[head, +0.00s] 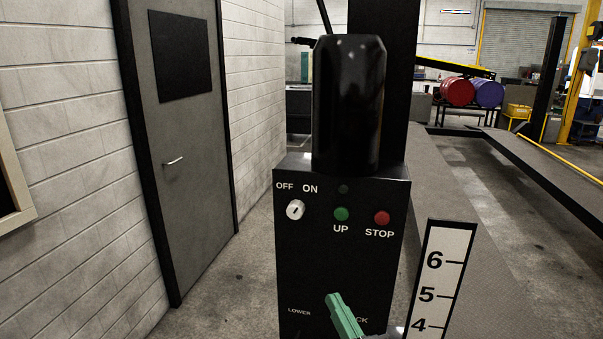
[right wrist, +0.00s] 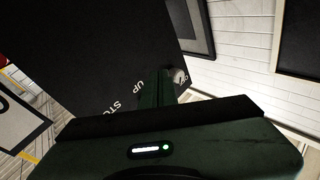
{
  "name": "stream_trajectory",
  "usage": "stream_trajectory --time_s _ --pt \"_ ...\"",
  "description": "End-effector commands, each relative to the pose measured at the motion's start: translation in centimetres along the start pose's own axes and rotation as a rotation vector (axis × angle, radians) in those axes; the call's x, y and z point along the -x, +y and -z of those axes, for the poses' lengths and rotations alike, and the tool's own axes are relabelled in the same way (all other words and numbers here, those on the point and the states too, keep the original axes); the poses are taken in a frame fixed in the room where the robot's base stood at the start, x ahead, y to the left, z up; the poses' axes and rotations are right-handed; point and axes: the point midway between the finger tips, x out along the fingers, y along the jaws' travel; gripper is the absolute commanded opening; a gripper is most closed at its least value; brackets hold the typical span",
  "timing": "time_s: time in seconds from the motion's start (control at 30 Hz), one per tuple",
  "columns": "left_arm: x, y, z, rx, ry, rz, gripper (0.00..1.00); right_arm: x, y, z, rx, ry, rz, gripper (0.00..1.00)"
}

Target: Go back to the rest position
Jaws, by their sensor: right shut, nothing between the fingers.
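My right gripper (head: 345,315) shows at the bottom of the head view as pale green fingers closed together, with nothing held. It is in front of the lower part of the black control box (head: 325,265) and covers part of the lettering there. I cannot tell whether it touches the panel. In the right wrist view the dark green fingers (right wrist: 155,88) stand before the panel, with the white switch knob (right wrist: 180,75) just beyond them. My left gripper is in neither view.
The box carries an OFF/ON knob (head: 295,209), a green UP button (head: 341,214) and a red STOP button (head: 382,218). A black cylinder (head: 348,105) stands on top. A numbered scale (head: 440,280) is at the right. A grey door (head: 185,150) is at the left.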

Motion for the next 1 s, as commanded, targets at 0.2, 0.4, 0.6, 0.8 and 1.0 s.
stream_trajectory --time_s 0.2,0.4,0.6,0.8,1.0 --pt "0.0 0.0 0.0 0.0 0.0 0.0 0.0 10.6 0.6 -10.8 0.086 -0.62 -0.032 0.0" --pt "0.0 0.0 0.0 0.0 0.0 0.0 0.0 20.8 2.7 -14.7 0.117 -1.017 -0.141 0.0" --pt "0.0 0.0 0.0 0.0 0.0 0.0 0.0 27.7 4.0 -15.3 0.124 -1.249 -0.238 0.0" --pt "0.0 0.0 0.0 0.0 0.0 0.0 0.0 33.6 4.8 -14.8 0.121 -1.431 -0.333 0.0" --pt "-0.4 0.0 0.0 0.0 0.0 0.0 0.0 35.6 6.0 -18.2 0.115 -1.504 -0.365 0.0"
